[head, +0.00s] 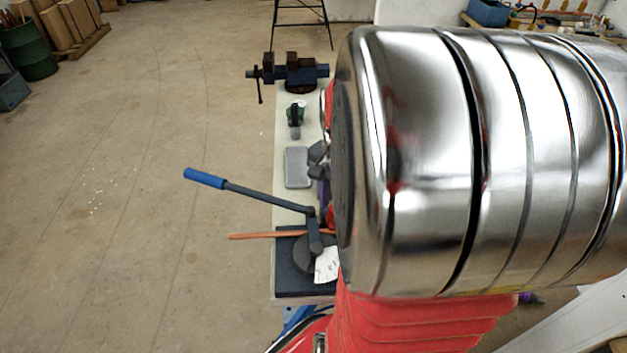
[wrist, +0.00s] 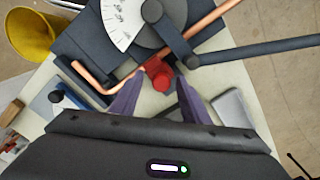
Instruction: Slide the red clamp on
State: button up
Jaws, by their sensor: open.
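The red clamp (wrist: 159,75) shows in the wrist view, beside the grey bender disc. It sits at the copper pipe (wrist: 212,20), and I cannot tell whether it is around the pipe or only against it. My gripper (wrist: 158,88) is open, with one purple finger on each side of the clamp; contact is not clear. In the head view the copper pipe (head: 262,236) lies across the bender, sticking out left. The bender (head: 314,243) has a long lever with a blue handle. My arm hides most of the clamp area there.
A white dial (wrist: 122,22) lies beside the bender disc. A yellow bucket (wrist: 30,35) is beyond the bench. The floor on the left is open.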

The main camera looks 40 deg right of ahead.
jog(key=shift+r, duration=0.1)
notch_tip(320, 180, up, 14)
jog(key=shift+f, duration=0.25)
dwell(0.8)
jog(key=w+a+f+n+t, duration=0.1)
jog(key=a+n+t, duration=0.4)
jog(key=a+n, duration=1.1)
jog(key=a, duration=0.7)
jog(key=shift+a+f+n+t, duration=0.15)
jog(key=shift+f+n+t, duration=0.15)
jog(key=shift+f+n, duration=0.1)
jog(key=shift+c, duration=0.7)
